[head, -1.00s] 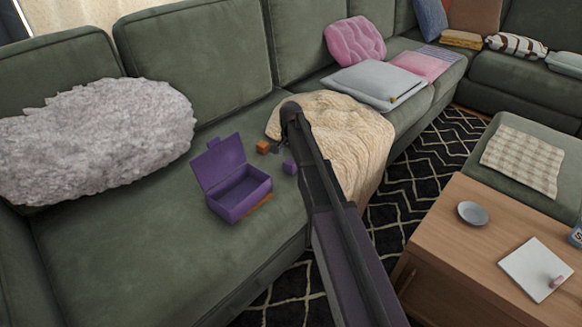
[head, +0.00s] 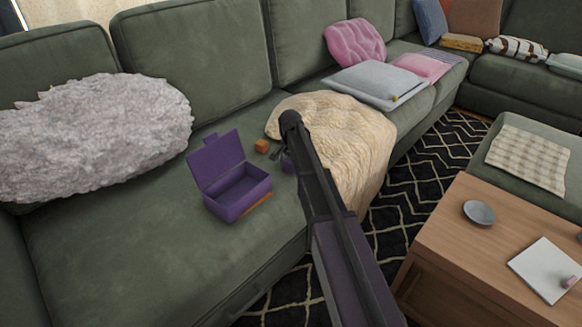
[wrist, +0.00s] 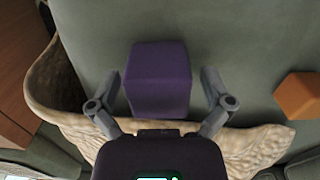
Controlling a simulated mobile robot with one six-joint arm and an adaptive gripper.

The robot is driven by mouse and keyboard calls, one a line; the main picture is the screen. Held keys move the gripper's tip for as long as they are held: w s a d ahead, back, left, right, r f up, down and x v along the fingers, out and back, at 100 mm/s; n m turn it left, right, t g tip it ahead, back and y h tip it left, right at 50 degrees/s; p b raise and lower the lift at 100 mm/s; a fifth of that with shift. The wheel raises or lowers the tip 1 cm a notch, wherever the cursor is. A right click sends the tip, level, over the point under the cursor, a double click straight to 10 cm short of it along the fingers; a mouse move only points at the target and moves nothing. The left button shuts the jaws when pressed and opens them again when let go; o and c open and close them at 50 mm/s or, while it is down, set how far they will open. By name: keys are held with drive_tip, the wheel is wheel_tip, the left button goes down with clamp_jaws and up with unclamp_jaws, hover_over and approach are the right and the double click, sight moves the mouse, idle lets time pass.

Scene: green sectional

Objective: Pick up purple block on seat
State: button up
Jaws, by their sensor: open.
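The purple block (wrist: 158,78) is on the green seat, between the two spread fingers of my gripper (wrist: 160,92) in the wrist view. A gap shows on each side of the block. In the head view the purple block (head: 287,164) is mostly hidden behind my arm, and only part of my gripper (head: 277,153) shows beside it. My gripper is open and holds nothing.
An orange block (head: 261,146) lies close by on the seat, also at the right of the wrist view (wrist: 300,95). An open purple box (head: 236,200) stands nearer the seat front. A cream blanket (head: 350,135) drapes right of my gripper. A wooden table (head: 465,250) stands right.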

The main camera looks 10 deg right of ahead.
idle(0.4)
drive_tip(key=c, duration=1.2)
drive_tip(key=shift+r, duration=0.1)
wheel_tip(320, 180, up, 3)
drive_tip(key=p, duration=0.3)
drive_tip(key=shift+r, duration=0.1)
drive_tip(key=s, duration=0.5)
drive_tip(key=s+r+p, duration=0.1)
drive_tip(key=s, duration=0.4)
drive_tip(key=s+p, duration=0.1)
drive_tip(key=s, duration=0.5)
drive_tip(key=shift+r, duration=0.3)
